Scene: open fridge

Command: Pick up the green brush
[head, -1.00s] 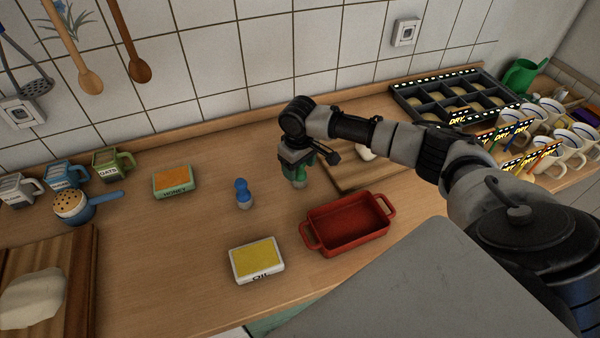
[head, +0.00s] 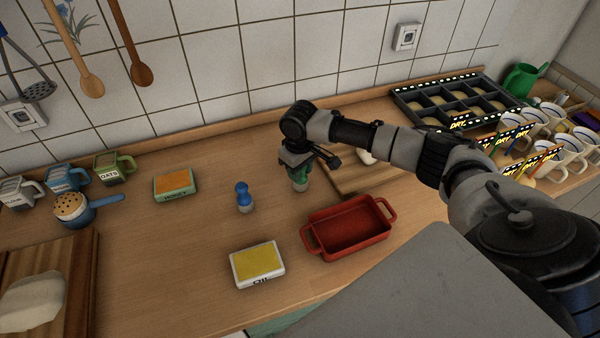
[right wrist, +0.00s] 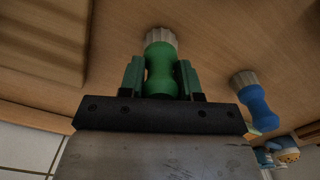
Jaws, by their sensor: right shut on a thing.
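The green brush (right wrist: 161,68) has a green handle and pale bristles. In the right wrist view it stands between the two fingers of my right gripper (right wrist: 161,78), which is shut on its handle. In the head view the right gripper (head: 301,172) points down over the counter behind the red dish, and the green brush (head: 300,185) shows partly below it, bristles down. I cannot tell whether the bristles touch the counter. My left gripper is not in view.
A blue brush (head: 243,198) stands to the left. A red dish (head: 348,228) and an oil box (head: 257,264) are in front. A honey box (head: 175,185) lies further left. A cutting board (head: 350,180) is just right of the gripper. The counter between them is clear.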

